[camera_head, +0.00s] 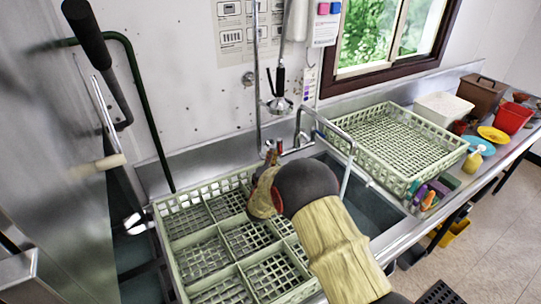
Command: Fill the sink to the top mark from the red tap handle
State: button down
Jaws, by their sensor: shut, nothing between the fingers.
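The sink (372,208) is a steel basin right of my arm, with a dark blue-grey inside. My arm hides much of its left side, and I can make out neither a top mark nor the water level. The tap (300,128) has a bent spout reaching over the sink. A pale streak, seemingly water, hangs from its end.
A pale green dish rack (185,262) lies below and left of my gripper. Another rack (395,140) stands right of the sink. A spray hose (280,85) hangs behind the tap. A steel machine with a black-handled lever (88,35) stands left. Dishes and tubs crowd the right counter.

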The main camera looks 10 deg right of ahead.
jog(key=shift+s+d+n+y, duration=0.25)
jog(key=shift+n+y, duration=0.15)
jog(key=shift+y, duration=0.2)
jog(key=shift+d, duration=0.15)
jog(key=shift+s+d, duration=0.25)
jog(key=shift+d, duration=0.4)
jog(key=shift+s+d, duration=0.25)
jog(key=shift+d, duration=0.5)
